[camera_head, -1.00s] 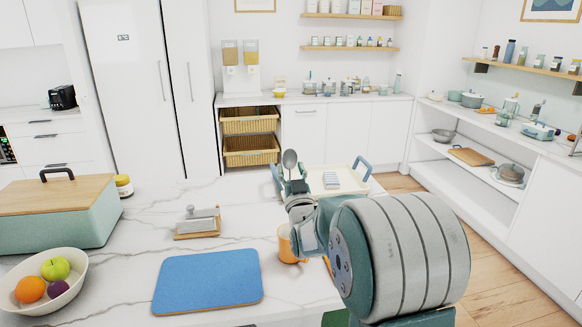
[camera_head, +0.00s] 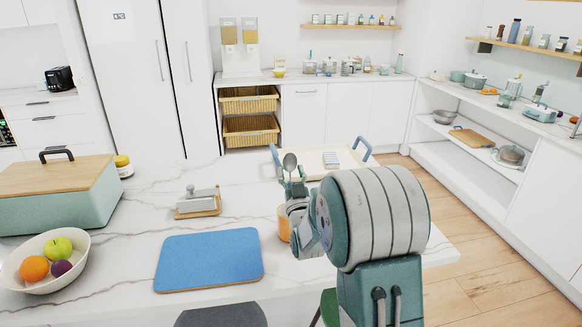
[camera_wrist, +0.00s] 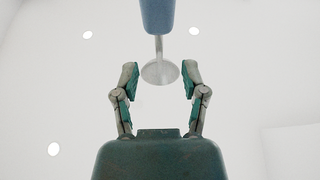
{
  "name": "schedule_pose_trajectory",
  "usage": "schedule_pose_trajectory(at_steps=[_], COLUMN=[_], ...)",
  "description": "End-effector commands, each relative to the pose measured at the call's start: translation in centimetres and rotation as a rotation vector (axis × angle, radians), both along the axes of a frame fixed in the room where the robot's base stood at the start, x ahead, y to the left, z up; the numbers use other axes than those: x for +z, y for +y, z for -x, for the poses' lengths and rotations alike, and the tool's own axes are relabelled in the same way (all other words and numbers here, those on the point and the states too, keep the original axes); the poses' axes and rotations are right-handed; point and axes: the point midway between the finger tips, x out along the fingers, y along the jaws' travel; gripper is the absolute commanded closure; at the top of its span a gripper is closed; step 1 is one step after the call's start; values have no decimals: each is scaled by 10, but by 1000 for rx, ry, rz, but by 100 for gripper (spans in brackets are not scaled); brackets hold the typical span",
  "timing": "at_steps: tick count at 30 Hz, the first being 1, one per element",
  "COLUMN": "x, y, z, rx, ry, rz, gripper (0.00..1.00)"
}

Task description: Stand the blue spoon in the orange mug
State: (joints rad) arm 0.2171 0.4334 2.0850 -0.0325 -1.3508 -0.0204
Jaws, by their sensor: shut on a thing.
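The spoon's grey bowl (camera_head: 290,161) shows upright at my gripper (camera_head: 297,188) in the head view. In the wrist view its blue handle (camera_wrist: 158,14) is at the top and its bowl (camera_wrist: 160,73) lies between the fingertips of my gripper (camera_wrist: 160,78). My gripper is shut on the spoon, though the exact contact is unclear. The orange mug (camera_head: 284,224) stands on the marble counter, just below and left of my gripper, which partly hides it. The mug's inside is hidden, and I cannot tell whether the spoon is directly over it.
A blue board (camera_head: 208,260) lies left of the mug. A butter dish (camera_head: 198,201), a fruit bowl (camera_head: 20,275) and a wood-lidded bread box (camera_head: 60,205) stand further left. A cream tray with blue handles (camera_head: 312,160) is behind my gripper. Bare marble lies between them.

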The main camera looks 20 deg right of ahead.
Motion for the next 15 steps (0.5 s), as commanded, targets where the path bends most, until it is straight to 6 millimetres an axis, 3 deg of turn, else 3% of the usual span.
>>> schedule_pose_trajectory(at_steps=[15], x=[-36], y=[0], z=[0], rx=[0], ry=[2], rz=[0], gripper=[91])
